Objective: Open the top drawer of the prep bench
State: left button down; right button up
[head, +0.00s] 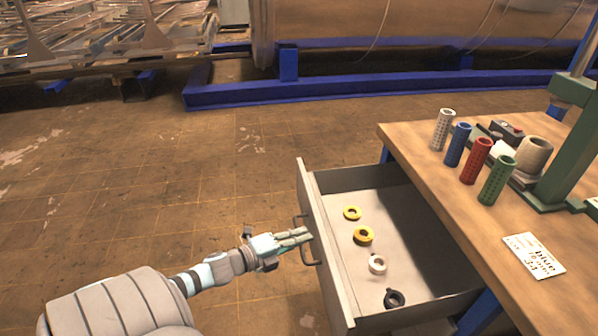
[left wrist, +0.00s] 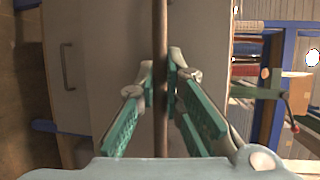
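The top drawer (head: 329,255) of the prep bench (head: 425,150) stands well open, and its inside shows in the head view. Its dark bar handle (head: 314,263) is on the front panel. My left gripper (head: 306,236) reaches the handle from the left. In the left wrist view the two fingers (left wrist: 160,80) close on either side of the handle bar (left wrist: 160,35), with their tips against it. The grey drawer front (left wrist: 118,40) lies behind. My right gripper is not in view.
Yellow, white and black tape rolls (head: 363,236) lie in the drawer. Colored cylinders (head: 459,145), a green stand (head: 567,160) and a white label card (head: 534,255) are on the bench top. The floor (head: 150,190) left of the drawer is clear. Another handle (left wrist: 67,66) shows in the left wrist view.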

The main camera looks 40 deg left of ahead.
pick_arm(q)
jog(key=c, duration=2)
grip_release()
jog(key=shift+o, duration=0.2)
jog(key=shift+s, duration=0.15)
jog(key=v, duration=1.1)
jog(key=shift+s, duration=0.35)
jog(key=shift+a+r, duration=0.1)
